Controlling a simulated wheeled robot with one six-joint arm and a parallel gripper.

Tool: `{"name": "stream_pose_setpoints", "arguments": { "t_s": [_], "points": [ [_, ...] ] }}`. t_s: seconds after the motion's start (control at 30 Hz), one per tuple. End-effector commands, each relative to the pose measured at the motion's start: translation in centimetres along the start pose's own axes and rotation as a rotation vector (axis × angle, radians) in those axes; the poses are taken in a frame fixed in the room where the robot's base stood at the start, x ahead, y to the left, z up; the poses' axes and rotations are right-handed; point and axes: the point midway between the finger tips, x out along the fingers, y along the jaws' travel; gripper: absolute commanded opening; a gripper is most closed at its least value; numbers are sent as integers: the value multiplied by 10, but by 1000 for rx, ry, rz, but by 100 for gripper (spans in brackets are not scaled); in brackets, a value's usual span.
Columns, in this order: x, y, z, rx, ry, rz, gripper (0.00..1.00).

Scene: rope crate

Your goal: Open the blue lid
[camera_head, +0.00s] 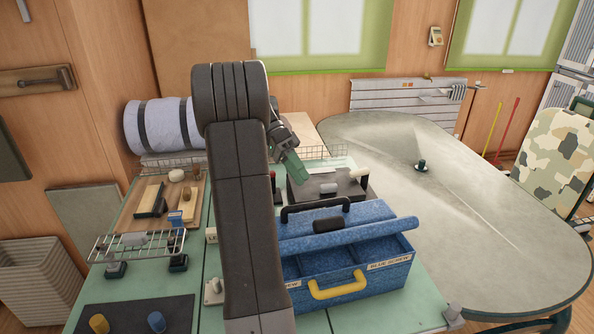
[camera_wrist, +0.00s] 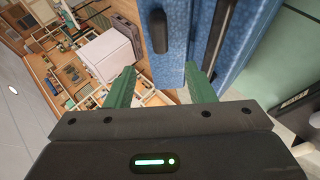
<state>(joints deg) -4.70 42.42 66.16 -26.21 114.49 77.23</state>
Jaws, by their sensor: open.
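A blue crate (camera_head: 372,284) stands at the front of the green table, with a yellow handle (camera_head: 338,286) and a "BLUE SCREW" label on its front. Its blue lid (camera_head: 372,212) is tilted up, and compartments show beneath its thick front edge. The lid carries a black handle (camera_head: 315,206) and a black block. My gripper (camera_head: 292,170) is above and behind the lid, its green fingers apart and empty. In the wrist view, the lid (camera_wrist: 188,20) passes behind the right finger of my gripper (camera_wrist: 158,70); I cannot tell whether they touch.
A dark board (camera_head: 350,186) with small parts lies behind the crate. A wire rack (camera_head: 135,245) and wooden tray (camera_head: 150,200) are at left. A large grey oval table (camera_head: 480,200) at right is mostly clear.

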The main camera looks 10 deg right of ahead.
Motion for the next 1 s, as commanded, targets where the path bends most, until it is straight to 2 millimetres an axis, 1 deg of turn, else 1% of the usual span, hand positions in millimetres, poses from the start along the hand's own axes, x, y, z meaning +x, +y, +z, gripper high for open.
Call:
{"name": "stream_pose_setpoints", "arguments": {
  "t_s": [0.1, 0.33, 0.37, 0.4, 0.47, 0.53, 0.6, 0.67, 0.8, 1.0],
  "points": [
    [-6, 0, 0, 0, 0, 0, 49],
    [-6, 0, 0, 0, 0, 1, 49],
    [-6, 0, 0, 0, 0, 0, 47],
    [-6, 0, 0, 1, -1, -1, 39],
    [-4, 1, -1, 11, -7, -8, 28],
    [3, 6, -4, 40, -27, -30, 14],
    [14, 14, -8, 97, -66, -71, 0],
    [27, 23, -11, 166, -113, -119, 0],
    [60, 47, -14, 372, -254, -247, 0],
    [103, 78, -6, 688, -483, -406, 0]
  ]
}}
